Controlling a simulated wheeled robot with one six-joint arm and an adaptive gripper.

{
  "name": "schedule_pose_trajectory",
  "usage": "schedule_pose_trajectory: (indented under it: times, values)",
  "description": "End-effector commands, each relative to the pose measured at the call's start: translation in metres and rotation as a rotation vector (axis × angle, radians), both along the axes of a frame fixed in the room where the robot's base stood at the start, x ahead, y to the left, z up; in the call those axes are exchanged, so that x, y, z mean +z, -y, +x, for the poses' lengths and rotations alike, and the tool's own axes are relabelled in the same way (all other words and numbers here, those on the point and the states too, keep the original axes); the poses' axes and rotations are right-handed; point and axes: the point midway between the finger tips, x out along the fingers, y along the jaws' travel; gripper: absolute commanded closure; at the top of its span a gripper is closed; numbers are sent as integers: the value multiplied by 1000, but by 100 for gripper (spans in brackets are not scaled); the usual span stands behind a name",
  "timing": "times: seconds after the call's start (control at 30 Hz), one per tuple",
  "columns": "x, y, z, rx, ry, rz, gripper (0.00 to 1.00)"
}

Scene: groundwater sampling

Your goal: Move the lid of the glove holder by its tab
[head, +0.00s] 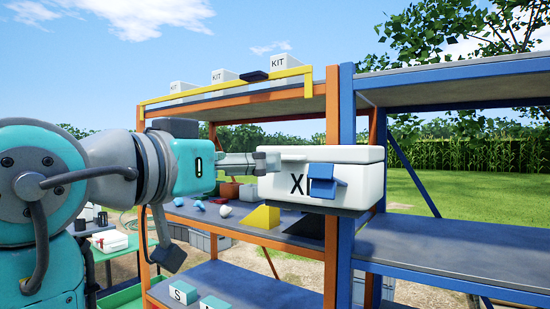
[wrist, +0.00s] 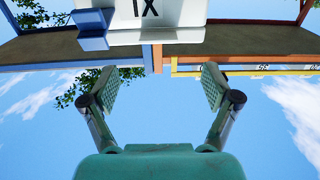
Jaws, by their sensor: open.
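The white glove holder (head: 318,190), with a large dark X on its front, stands by the blue post. Its white lid (head: 335,154) looks closed. A blue angled piece (head: 327,182) sticks out from the front; whether it is the lid's tab I cannot tell. In the wrist view the holder (wrist: 180,12) shows at the top, upside down, with the blue piece (wrist: 92,30) to its left. My gripper (head: 266,162) is level with the lid at the holder's left side. In the wrist view its fingers (wrist: 158,85) are spread with nothing between them.
An orange-framed shelf (head: 235,120) carries white KIT boxes (head: 222,76) above. Small items and a yellow wedge (head: 262,218) lie on the middle shelf. S-marked boxes (head: 183,292) stand lower. The blue shelf (head: 460,245) at right is bare.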

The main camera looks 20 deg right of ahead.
Motion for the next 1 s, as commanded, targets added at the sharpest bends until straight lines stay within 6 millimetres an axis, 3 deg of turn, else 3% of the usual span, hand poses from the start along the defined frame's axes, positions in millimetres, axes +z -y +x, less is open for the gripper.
schedule_pose_trajectory:
  times: [0.23,0.7,1.0]
  values:
    - [3,14,5,-9,1,13,12]
    - [3,75,50,-7,2,13,12]
    - [3,88,60,-5,3,12,12]
